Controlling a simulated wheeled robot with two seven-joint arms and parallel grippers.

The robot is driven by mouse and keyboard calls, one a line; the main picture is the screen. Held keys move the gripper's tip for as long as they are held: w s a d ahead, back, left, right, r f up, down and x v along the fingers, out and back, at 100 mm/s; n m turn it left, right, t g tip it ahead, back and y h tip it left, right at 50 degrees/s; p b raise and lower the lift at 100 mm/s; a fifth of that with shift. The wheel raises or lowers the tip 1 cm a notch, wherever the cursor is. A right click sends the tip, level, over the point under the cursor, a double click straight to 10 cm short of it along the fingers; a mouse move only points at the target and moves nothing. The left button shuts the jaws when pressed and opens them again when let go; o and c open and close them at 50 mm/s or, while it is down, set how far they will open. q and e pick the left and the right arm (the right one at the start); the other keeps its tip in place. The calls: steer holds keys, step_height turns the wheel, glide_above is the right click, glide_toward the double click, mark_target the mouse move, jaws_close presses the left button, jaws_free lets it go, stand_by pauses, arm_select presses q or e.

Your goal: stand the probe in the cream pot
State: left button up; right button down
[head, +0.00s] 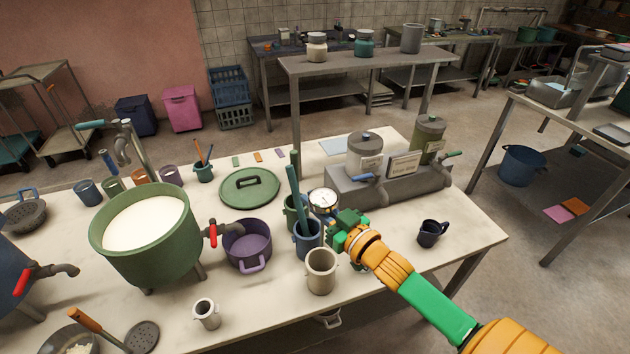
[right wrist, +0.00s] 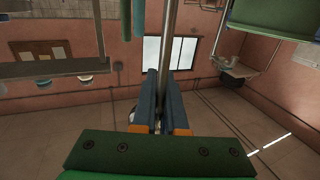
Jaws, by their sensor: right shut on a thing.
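The probe has a round white dial (head: 323,201) and a thin metal stem. My right gripper (head: 338,229) is shut on the probe, and the stem (right wrist: 170,35) shows between its fingers in the right wrist view. The dial is just beyond the fingers, above and behind the blue pot. In the head view the lower stem is hidden, so I cannot tell where its tip is. The cream pot (head: 321,276) stands upright on the table, nearer than the gripper and slightly left of it. No object shows above its rim. My left gripper is out of view.
A blue pot (head: 307,246) and a green pot (head: 290,209), with tall sticks, stand close behind the cream pot. A purple pan (head: 247,250) and green vat (head: 146,260) are left. A dark mug (head: 431,234) is right. A grey dispenser unit (head: 390,188) stands behind.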

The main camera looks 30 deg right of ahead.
step_height(320, 180, down, 15)
steer(key=b, duration=1.2)
steer(key=shift+f+b, duration=0.9)
steer(key=shift+f, duration=0.2)
steer(key=c, duration=0.9)
jaws_free()
steer(key=shift+s+d, duration=0.25)
steer(key=shift+s, duration=1.5)
steer(key=shift+s+d, duration=0.2)
steer(key=shift+s, duration=1.5)
